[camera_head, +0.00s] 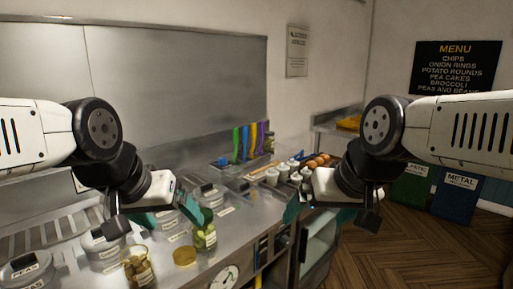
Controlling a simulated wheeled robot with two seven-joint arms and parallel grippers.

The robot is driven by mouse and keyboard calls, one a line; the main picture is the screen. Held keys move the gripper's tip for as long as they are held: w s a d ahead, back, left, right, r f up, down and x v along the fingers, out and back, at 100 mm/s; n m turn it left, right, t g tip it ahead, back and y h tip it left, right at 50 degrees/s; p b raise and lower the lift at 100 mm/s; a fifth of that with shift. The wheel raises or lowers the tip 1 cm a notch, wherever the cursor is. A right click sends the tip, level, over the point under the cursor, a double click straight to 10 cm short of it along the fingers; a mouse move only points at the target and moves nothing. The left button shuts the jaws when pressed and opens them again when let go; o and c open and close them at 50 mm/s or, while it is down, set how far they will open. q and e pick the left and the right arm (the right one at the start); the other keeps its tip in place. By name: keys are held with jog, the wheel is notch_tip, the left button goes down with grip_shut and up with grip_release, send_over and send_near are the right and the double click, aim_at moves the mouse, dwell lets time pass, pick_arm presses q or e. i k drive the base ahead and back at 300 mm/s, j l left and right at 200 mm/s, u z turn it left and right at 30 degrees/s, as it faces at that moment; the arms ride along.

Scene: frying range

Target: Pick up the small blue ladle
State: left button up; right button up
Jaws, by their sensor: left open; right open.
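A small blue item (222,161) lies at the back of the counter, left of a row of upright coloured utensils (252,140). It is too small to tell whether it is the small blue ladle. One of the upright utensils is also blue. My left gripper (168,214) is open over the jars at the front left. My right gripper (317,212) is open near the counter's right front end. Both appear empty and are well in front of the blue items.
Lidded jars (101,247), one labelled peas, stand on the steel counter (208,267). An open jar of green pieces (204,236) and a round gold lid (184,256) are near the front edge. White-topped containers (283,172) and brown eggs or rolls (318,160) sit further back.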

aim_at(245, 128)
jog(key=u, duration=1.85)
jog(key=z, duration=1.85)
jog(key=i+l+u, duration=0.55)
jog(key=l, duration=0.3)
jog(key=i+l+u, duration=0.35)
jog(key=l, duration=0.3)
jog(key=i+l+u, duration=0.15)
jog(key=l, duration=0.2)
jog(key=k, duration=0.05)
